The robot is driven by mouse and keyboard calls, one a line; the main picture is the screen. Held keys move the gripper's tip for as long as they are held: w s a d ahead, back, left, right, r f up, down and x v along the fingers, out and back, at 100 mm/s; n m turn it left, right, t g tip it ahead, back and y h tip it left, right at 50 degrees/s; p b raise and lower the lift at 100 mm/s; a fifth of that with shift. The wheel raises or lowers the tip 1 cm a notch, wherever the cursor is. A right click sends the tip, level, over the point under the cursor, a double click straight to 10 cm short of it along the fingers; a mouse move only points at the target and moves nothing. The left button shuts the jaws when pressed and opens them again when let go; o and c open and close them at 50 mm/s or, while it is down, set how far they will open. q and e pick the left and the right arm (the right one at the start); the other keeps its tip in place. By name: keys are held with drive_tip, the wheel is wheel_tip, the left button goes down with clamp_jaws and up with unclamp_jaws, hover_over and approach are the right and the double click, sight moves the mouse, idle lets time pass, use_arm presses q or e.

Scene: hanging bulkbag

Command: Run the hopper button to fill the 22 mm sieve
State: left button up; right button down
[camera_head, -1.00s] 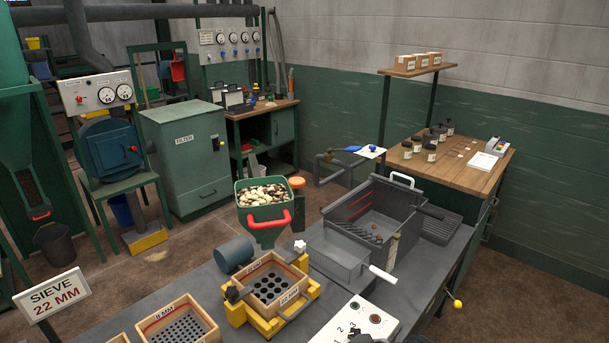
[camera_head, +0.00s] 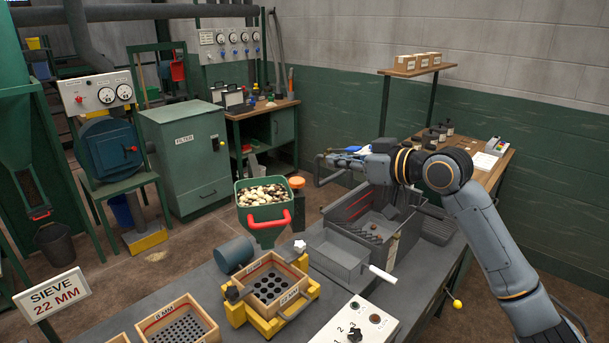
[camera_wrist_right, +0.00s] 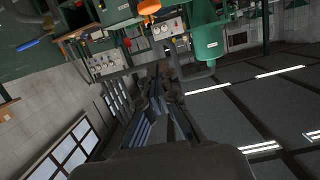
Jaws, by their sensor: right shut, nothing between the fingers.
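The green hopper (camera_head: 264,207), heaped with pale and brown pieces and with a red handle on its front, stands above the worktable. An orange round button (camera_head: 296,182) on a dark post is beside its right edge. Below sits the wooden 22 mm sieve (camera_head: 292,297), a box with large round holes, in a yellow frame; no pieces show in it. My right gripper (camera_head: 327,158) is shut and empty, raised to the right of the orange button and apart from it. In the right wrist view an orange part (camera_wrist_right: 149,7) shows at the top beyond the fingers. My left gripper is out of view.
The 8 mm sieve (camera_head: 184,327) stands at the front left. A grey open bin (camera_head: 346,238) stands right of the hopper, under my right arm. A white control panel (camera_head: 352,322) with a knob is at the front. A "SIEVE 22 MM" sign (camera_head: 52,294) is at the left.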

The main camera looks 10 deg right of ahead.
drive_tip(key=p, duration=0.4)
hover_over(297, 182)
drive_tip(key=d, duration=0.2)
wheel_tip(297, 182, down, 2)
drive_tip(key=f, duration=0.1)
drive_tip(key=f+p, duration=0.1)
drive_tip(key=f, duration=0.2)
drive_tip(key=shift+s+a+f+p, duration=0.2)
drive_tip(key=shift+s+f+p, duration=0.05)
drive_tip(key=shift+s+p, duration=0.1)
